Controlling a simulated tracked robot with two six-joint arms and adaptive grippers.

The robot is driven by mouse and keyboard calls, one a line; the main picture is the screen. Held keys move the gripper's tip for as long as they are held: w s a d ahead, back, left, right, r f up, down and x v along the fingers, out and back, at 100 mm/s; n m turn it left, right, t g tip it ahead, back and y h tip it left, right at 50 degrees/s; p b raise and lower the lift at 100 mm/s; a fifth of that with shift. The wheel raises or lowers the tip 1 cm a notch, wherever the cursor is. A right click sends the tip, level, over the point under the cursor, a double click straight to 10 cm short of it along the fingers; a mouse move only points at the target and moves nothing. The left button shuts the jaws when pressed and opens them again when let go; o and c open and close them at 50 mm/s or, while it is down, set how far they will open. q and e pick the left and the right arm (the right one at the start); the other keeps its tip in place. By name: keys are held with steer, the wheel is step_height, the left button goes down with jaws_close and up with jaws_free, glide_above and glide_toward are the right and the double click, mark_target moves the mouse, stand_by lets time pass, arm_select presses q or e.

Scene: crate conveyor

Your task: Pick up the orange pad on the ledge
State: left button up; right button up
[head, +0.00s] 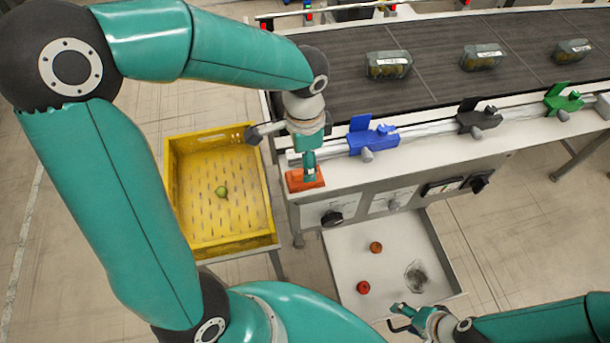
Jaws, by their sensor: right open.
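The orange pad (296,184) lies at the near left end of the white ledge (350,170) beside the conveyor. My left gripper (309,176) points down at the pad from above and overlaps it in the head view. The gripper covers the middle of the pad, and I cannot tell whether its fingers touch or grip it. My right gripper (396,318) is open and empty, low in the view at the near edge of the white tray.
A yellow crate (258,205) holding a green fruit (221,191) stands left of the ledge. A blue bracket (370,140) on the rail is close right. Clear packs (388,65) lie on the belt (430,45).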

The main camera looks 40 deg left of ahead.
arm_select(q)
steer(key=shift+w+a+f+p, duration=0.1)
steer(key=shift+f+p, duration=0.1)
steer(key=shift+f, duration=1.15)
steer(key=shift+w+f+p, duration=0.1)
steer(key=shift+f+p, duration=0.05)
steer(key=shift+f, duration=1.2)
steer(key=c, duration=0.9)
steer(key=shift+r, duration=0.1)
step_height(320, 180, up, 20)
steer(key=shift+s+f, duration=0.1)
